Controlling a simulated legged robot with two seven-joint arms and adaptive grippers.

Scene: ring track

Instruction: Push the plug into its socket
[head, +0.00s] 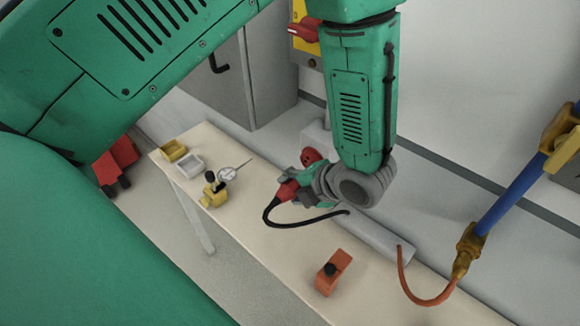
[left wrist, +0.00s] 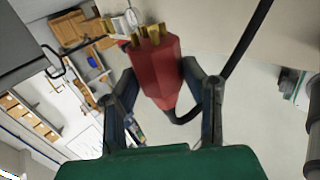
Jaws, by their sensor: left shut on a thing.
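My left gripper (head: 297,187) is shut on the red plug (head: 286,191), above the long bench. A black cable (head: 268,218) runs from the plug's rear and curves to the right. In the left wrist view the plug (left wrist: 160,75) sits between the two fingers, with brass prongs (left wrist: 153,33) bare at its far end. A red round part with dark spots (head: 310,156), which looks like the socket, is just beyond the gripper in the head view. I cannot tell the exact gap between them. My right gripper is not in view.
A grey pipe (head: 385,240) lies behind. A blue pole (head: 512,195) with yellow fittings stands at right.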

